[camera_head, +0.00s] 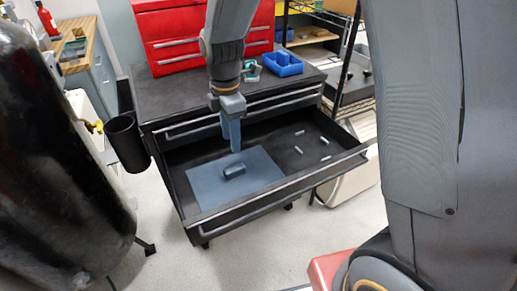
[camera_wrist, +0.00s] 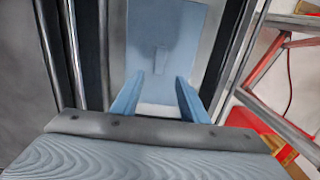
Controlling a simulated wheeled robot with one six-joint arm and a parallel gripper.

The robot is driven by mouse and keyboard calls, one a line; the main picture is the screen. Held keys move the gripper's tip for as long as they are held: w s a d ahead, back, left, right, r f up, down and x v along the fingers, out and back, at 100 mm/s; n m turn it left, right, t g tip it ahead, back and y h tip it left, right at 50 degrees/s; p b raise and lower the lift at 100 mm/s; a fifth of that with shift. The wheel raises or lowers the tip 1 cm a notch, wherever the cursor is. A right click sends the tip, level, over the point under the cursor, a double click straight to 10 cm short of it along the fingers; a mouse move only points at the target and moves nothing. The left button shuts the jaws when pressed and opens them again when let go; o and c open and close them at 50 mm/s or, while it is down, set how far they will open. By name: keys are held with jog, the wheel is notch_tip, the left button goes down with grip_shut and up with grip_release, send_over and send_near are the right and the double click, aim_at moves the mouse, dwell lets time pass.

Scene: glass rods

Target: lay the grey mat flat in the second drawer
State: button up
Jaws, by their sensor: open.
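The grey mat (camera_head: 212,190) lies flat in the left part of the open drawer (camera_head: 293,189). It looks blue-grey, and a small raised block or handle (camera_head: 234,171) sits on its middle. In the wrist view the mat (camera_wrist: 185,30) shows beyond the fingers, with the raised piece (camera_wrist: 161,60) between them in the picture. My gripper (camera_head: 234,150) points down just above the raised piece. Its two blue fingers (camera_wrist: 156,95) are apart with nothing between them. Whether a finger touches the mat I cannot tell.
Several small light rods (camera_head: 298,150) lie in the drawer's right part. A red toolbox (camera_head: 175,40) and a blue bin (camera_head: 283,64) stand on the cabinet top. A black cup (camera_head: 127,143) hangs at the cabinet's left. A large black tank (camera_head: 50,170) stands at far left.

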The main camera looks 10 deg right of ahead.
jog(key=s+d+r+m, duration=0.2)
jog(key=s+d+m, duration=1.3)
jog(key=m, duration=0.6)
jog(key=shift+s, duration=0.45)
